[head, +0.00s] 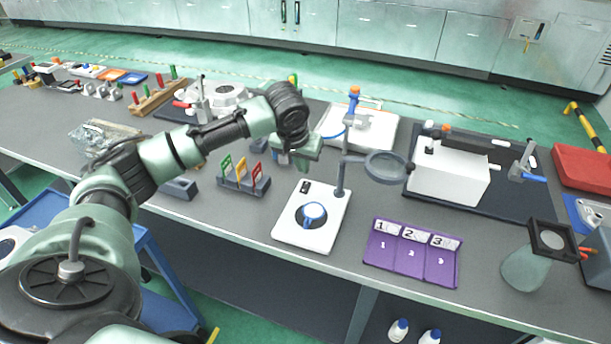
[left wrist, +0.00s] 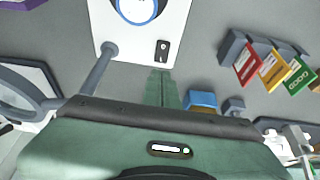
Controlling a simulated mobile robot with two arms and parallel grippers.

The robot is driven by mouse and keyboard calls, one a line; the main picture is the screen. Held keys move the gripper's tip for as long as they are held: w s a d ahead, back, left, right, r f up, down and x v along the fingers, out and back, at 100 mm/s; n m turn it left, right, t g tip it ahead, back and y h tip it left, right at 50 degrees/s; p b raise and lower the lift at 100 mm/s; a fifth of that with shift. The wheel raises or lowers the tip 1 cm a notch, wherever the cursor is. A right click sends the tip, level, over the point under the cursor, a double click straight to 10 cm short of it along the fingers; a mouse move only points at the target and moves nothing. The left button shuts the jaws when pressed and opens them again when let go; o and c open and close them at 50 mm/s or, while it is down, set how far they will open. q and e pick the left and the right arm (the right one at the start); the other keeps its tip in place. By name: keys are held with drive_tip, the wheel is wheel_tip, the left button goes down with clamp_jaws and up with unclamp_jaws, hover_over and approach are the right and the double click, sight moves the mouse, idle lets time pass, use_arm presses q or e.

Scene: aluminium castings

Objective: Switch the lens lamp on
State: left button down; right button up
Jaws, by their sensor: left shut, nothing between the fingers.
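The lens lamp has a white base plate (head: 325,232), a grey post (head: 341,178) and a round lens in a grey ring (head: 388,167). A blue-rimmed round piece (head: 311,214) lies on the base. A small black switch (head: 305,187) sits at the base's back left corner; it also shows in the left wrist view (left wrist: 162,50). No glow shows at the lens. My left gripper (head: 301,169) is shut and empty, pointing down just behind that corner. In the left wrist view its fingertips (left wrist: 161,73) appear close to the switch; contact cannot be told. My right gripper is out of view.
A rack with green, yellow and red tags (head: 243,183) stands left of the lamp. A purple numbered tray (head: 410,260) lies to its right. A white box (head: 447,177) on a dark mat stands further right. A blue-topped stand (head: 352,118) is behind the lamp.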

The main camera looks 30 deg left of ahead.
use_arm(q)
hover_over(307, 183)
drive_tip(key=s, duration=0.2)
wheel_tip(307, 183, down, 4)
drive_tip(key=shift+w+d+f+p, duration=0.15)
drive_tip(key=shift+p, duration=0.15)
drive_tip(key=shift+x, duration=0.85)
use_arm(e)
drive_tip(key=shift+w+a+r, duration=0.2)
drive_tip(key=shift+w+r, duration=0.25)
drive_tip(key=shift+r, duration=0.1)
